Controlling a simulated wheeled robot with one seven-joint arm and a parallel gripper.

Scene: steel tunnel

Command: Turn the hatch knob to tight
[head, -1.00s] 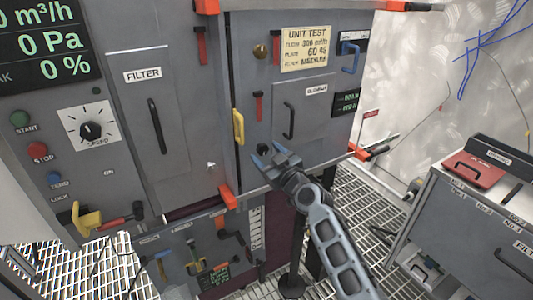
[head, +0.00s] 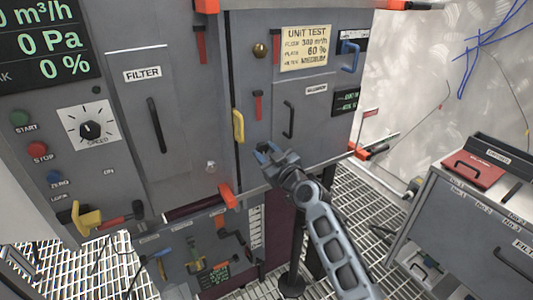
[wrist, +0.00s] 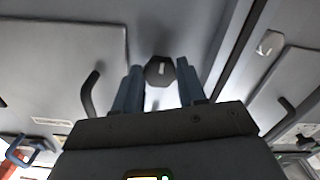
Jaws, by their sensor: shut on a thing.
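The dark, many-sided hatch knob (wrist: 159,70) sits on the grey hatch face in the wrist view. The blue fingers of my gripper (wrist: 160,82) stand on either side of it, shut on it at their tips. In the head view my gripper (head: 267,151) is at the lower part of the grey hatch panel (head: 300,105), below its black handle (head: 288,120). There the fingers mostly hide the knob. I cannot read any tight mark or the knob's turn angle.
A yellow handle (head: 238,126) is just left of my gripper, and an orange latch (head: 227,195) is lower left. A grey cabinet (head: 470,220) with a red case (head: 473,170) on top stands at the right. Grating floor lies between.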

